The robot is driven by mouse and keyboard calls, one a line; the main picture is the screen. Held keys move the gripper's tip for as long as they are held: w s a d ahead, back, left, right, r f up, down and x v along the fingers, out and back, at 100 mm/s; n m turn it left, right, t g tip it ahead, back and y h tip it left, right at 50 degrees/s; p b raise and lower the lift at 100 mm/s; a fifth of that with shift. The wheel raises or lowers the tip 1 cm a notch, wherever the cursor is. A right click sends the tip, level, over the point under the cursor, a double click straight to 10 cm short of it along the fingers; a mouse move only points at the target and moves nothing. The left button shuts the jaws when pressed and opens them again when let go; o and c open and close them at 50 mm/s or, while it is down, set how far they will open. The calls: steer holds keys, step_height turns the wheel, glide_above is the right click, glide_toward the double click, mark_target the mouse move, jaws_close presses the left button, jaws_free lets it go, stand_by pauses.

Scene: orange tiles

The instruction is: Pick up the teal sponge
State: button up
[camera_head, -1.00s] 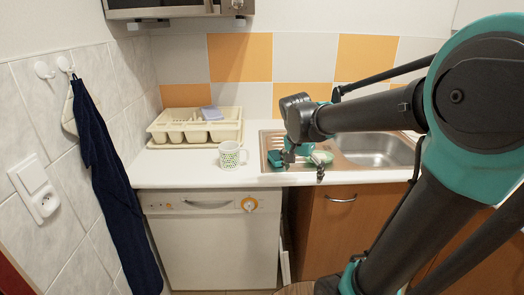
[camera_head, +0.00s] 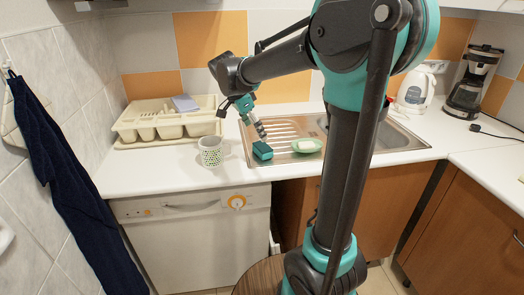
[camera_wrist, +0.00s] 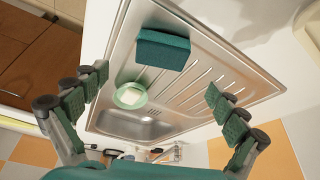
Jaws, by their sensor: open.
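The teal sponge (camera_head: 262,150) lies on the ribbed drainboard of the metal sink, near the counter's front edge. In the wrist view the sponge (camera_wrist: 162,50) is a dark teal block at the upper middle, apart from the fingers. My gripper (camera_head: 258,130) is above and just behind the sponge in the head view. In the wrist view my gripper (camera_wrist: 158,92) is open and empty, with one finger at each side.
A pale green dish (camera_head: 307,145) with a white piece on it sits right of the sponge; it also shows in the wrist view (camera_wrist: 130,96). A patterned mug (camera_head: 211,152) stands to the left. A cream dish rack (camera_head: 165,120) is behind it. The sink basin (camera_head: 395,138) lies right.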

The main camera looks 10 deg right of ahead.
mark_target(262, 146)
steer(key=x, duration=0.8)
steer(key=shift+w+f, duration=0.1)
steer(key=shift+f, duration=0.15)
steer(key=c, duration=0.9)
